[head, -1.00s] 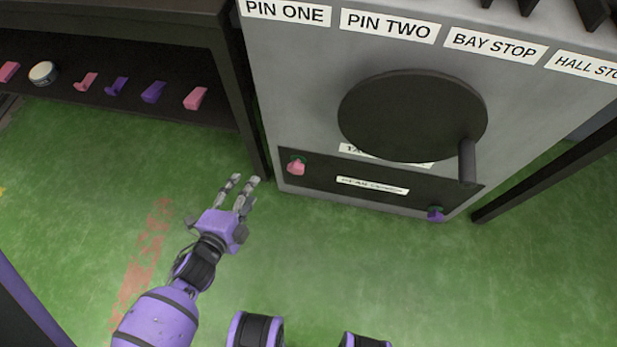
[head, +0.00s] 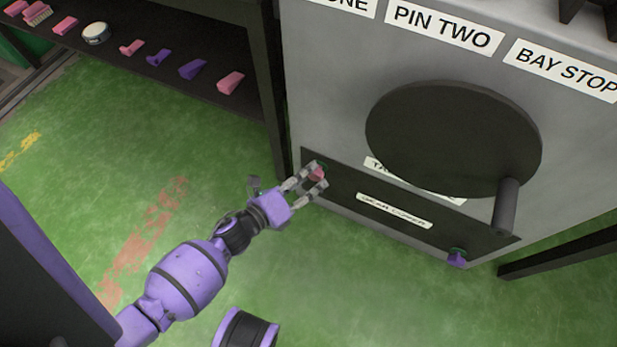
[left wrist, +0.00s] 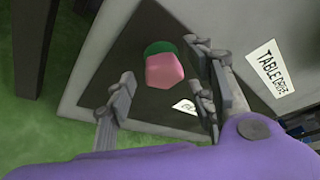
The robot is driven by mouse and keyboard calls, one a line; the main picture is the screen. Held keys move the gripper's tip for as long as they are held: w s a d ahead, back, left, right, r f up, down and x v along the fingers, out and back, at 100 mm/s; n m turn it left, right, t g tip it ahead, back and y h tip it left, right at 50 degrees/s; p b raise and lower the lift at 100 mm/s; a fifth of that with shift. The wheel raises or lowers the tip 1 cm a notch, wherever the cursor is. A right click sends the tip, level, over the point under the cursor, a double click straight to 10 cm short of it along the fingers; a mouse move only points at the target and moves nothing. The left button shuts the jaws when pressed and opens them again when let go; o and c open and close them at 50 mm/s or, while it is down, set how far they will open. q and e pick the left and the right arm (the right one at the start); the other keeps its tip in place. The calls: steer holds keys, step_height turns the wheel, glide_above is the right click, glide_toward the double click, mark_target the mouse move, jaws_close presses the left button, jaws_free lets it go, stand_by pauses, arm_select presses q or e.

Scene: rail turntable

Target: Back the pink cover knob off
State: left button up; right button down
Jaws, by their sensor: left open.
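The pink cover knob (head: 316,174) sits at the left end of the dark cover panel (head: 345,197), low on the grey cabinet. In the left wrist view the pink knob (left wrist: 164,73) shows a green part behind it. My left gripper (head: 317,175) is open, with its fingertips close around the knob in the head view. In the left wrist view the left gripper (left wrist: 160,95) has one finger on each side of the knob's near side, with gaps visible. Whether the fingers touch the knob I cannot tell. My right gripper is not in view.
A purple knob (head: 457,257) is at the panel's right end. A dark disc (head: 450,135) with a crank handle (head: 507,205) stands out above the panel. A dark shelf (head: 190,105) at left holds several pink and purple pieces. The green floor in front is clear.

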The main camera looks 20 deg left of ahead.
arm_select(q)
steer(key=shift+w+d+f, duration=0.1)
steer(key=shift+w+d, duration=0.05)
steer(key=shift+w, duration=0.25)
steer(key=c, duration=1.1)
